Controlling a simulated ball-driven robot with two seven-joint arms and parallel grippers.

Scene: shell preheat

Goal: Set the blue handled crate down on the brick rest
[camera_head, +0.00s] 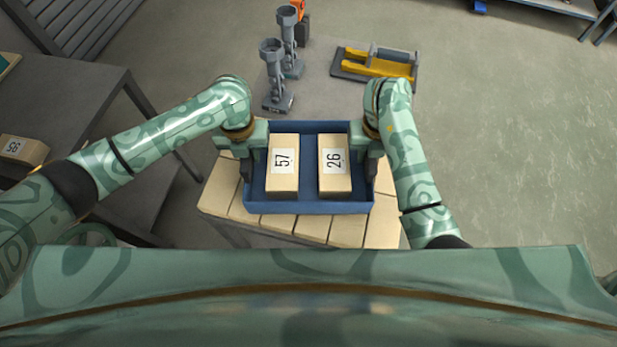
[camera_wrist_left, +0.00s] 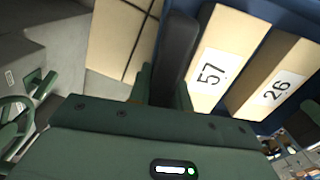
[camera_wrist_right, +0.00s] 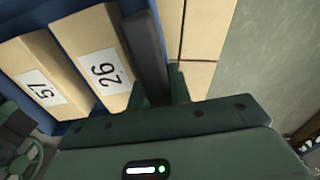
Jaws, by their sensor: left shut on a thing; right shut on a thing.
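The blue handled crate (camera_head: 310,208) is in the middle of the head view, over the brick rest (camera_head: 386,222) with its pale, brick-like top. Two tan boxes stand in the crate, one marked 57 (camera_head: 282,185) and one marked 26 (camera_head: 335,182). My left gripper (camera_head: 250,168) is shut on the dark handle (camera_wrist_left: 175,55) at the crate's left side. My right gripper (camera_head: 371,165) is shut on the dark handle (camera_wrist_right: 148,58) at its right side. The crate looks level. Whether its underside touches the brick rest is hidden.
Behind the brick rest are grey stands (camera_head: 277,85) and a yellow-and-grey fixture (camera_head: 378,66). A dark table (camera_head: 75,95) with a tan box (camera_head: 22,150) stands at the left. The floor at the right is clear.

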